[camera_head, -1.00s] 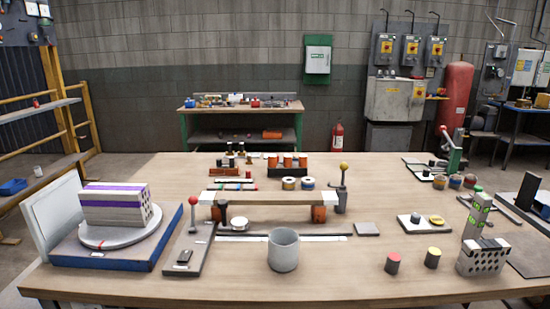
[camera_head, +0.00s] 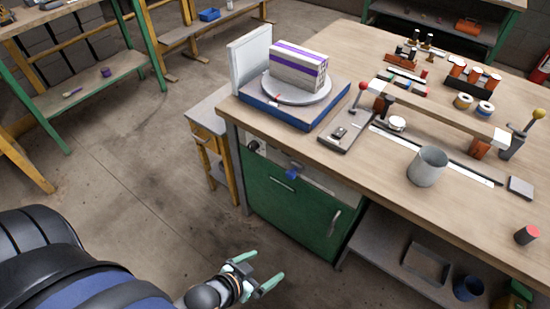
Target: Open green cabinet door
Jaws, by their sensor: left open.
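The green cabinet (camera_head: 292,203) sits under the left end of the workbench, and its door looks closed. A pale vertical handle (camera_head: 334,221) is at the right side of the door front. A slot-like pale mark (camera_head: 283,184) and a small blue item (camera_head: 293,171) are near its upper left. My left gripper (camera_head: 262,276) is low at the bottom centre, in front of and left of the cabinet. Its pale green fingers are apart and empty, not touching the cabinet. My right gripper is not in view.
The workbench top (camera_head: 365,150) overhangs the cabinet and holds a striped hollow brick (camera_head: 298,66) and a grey cup (camera_head: 427,167). A lower shelf (camera_head: 385,243) is right of the cabinet. A yellow-legged stand (camera_head: 208,142) is at its left. The floor (camera_head: 130,175) before it is clear.

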